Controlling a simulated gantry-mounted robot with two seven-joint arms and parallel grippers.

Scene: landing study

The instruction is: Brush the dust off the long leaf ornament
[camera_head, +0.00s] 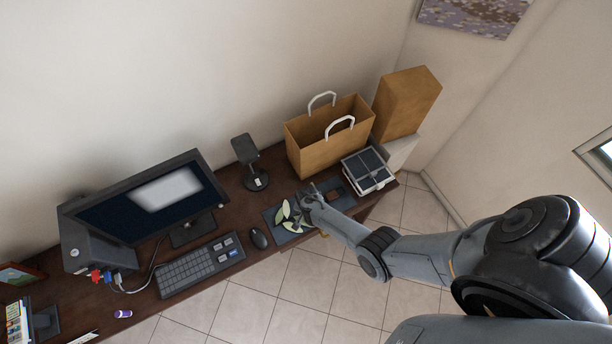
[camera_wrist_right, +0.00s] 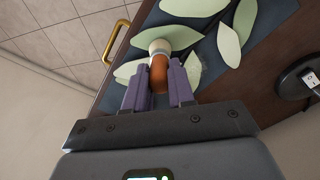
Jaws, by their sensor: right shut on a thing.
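The leaf ornament (camera_head: 289,216), with pale green leaves on dark stems, lies on a dark blue mat (camera_head: 270,214) near the desk's front edge. In the right wrist view several of its leaves (camera_wrist_right: 229,45) spread across the top. My right gripper (camera_head: 309,197) is at the ornament's right side. In the right wrist view my right gripper (camera_wrist_right: 159,76) is shut on a brush with an orange-brown handle (camera_wrist_right: 158,80) and a pale end (camera_wrist_right: 159,46). The pale end is over or against a leaf; I cannot tell whether it touches. My left gripper is not in view.
A mouse (camera_head: 259,238) and keyboard (camera_head: 201,265) lie left of the mat. A black stand (camera_head: 256,180), a paper bag (camera_head: 330,135) and a box with dark panels (camera_head: 368,170) stand behind and right. A brass handle (camera_wrist_right: 114,43) is on the desk front.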

